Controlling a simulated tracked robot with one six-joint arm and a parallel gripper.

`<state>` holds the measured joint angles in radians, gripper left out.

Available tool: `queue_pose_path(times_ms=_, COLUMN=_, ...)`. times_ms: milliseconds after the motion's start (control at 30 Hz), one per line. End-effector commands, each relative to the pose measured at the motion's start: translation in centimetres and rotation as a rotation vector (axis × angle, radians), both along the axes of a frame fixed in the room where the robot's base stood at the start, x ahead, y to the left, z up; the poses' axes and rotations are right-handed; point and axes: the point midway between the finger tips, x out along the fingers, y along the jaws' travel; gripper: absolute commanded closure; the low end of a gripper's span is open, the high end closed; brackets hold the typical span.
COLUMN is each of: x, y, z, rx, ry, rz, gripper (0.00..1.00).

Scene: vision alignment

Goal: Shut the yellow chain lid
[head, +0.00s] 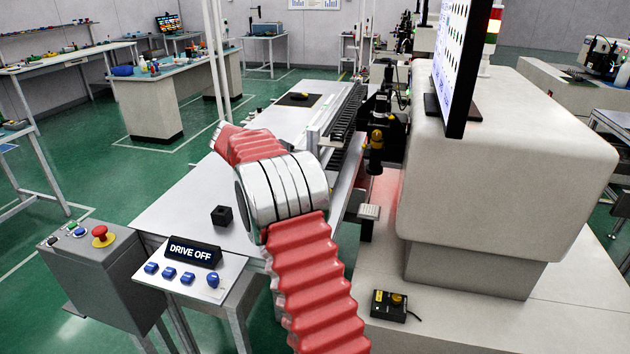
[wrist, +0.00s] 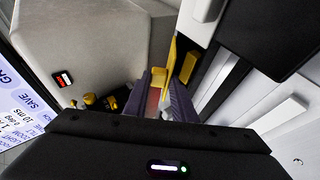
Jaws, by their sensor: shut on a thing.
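The yellow chain lid (wrist: 171,62) shows in the wrist view as a thin upright yellow plate beside the rail parts. My gripper (wrist: 160,88) has its two dark fingers around the lower part of this plate and is shut on it. A yellow block (wrist: 188,67) stands just right of the plate, and a smaller one (wrist: 159,76) sits to its left. The far end of the lid and its hinge are hard to make out. In the head view my red and chrome arm hides the gripper and the lid.
A bulky pale housing (head: 500,150) with a screen (head: 455,60) stands right.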

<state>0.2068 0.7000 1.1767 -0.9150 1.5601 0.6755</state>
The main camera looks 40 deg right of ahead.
Motion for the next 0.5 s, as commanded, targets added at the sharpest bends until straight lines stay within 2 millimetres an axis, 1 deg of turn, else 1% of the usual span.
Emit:
queue_pose_path(times_ms=33, x=0.3, y=0.1, z=-0.5, rx=-0.028, ry=0.039, rz=0.0, gripper=0.99)
queue_pose_path(times_ms=200, x=0.9, y=0.5, z=-1.3, rx=-0.117, ry=0.153, rz=-0.001, gripper=0.99)
queue_pose_path(times_ms=500, x=1.4, y=1.0, z=-2.3, rx=-0.227, ry=0.294, rz=-0.001, gripper=0.99)
